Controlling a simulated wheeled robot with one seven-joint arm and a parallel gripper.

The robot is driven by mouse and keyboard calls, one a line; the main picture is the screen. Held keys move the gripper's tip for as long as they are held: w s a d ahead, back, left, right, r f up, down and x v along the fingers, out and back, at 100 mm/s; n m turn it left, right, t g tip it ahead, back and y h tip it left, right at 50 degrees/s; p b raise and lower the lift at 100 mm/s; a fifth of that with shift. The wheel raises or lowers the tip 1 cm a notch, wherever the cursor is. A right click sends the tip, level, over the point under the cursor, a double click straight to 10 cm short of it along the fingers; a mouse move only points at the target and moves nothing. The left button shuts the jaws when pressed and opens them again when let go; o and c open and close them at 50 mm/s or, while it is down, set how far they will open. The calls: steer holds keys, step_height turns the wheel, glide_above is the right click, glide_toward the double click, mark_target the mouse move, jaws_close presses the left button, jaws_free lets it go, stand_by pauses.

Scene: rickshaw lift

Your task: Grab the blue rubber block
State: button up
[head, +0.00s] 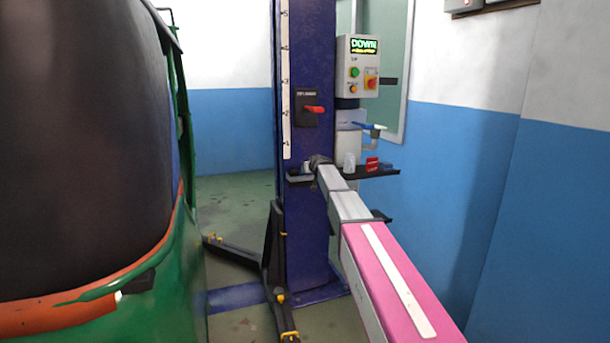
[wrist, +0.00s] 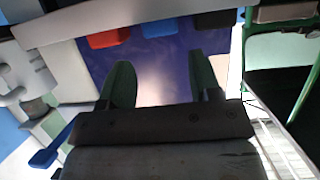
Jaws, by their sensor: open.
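The blue block (wrist: 160,27) shows at the top of the wrist view, between a red block (wrist: 108,38) and a black block (wrist: 215,18). It sits against a pale shelf edge, with the purple-blue column behind. My gripper (wrist: 160,64) is open and empty, its two dark green fingers spread apart below the blue block in the picture. The block lies in line with the gap between the fingers, and no finger touches it. In the head view my gripper (head: 318,161) is at the column by the small shelf, and I cannot make out the blue block there.
A dark shelf (head: 378,173) on the blue lift column (head: 305,220) carries a white cup (head: 349,160) and red items (head: 372,164). A control box (head: 358,67) is above. The green rickshaw (head: 165,270) fills the left. Lift feet stand on the floor.

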steer(key=x, duration=0.9)
steer(key=shift+a, duration=0.2)
steer(key=c, duration=0.7)
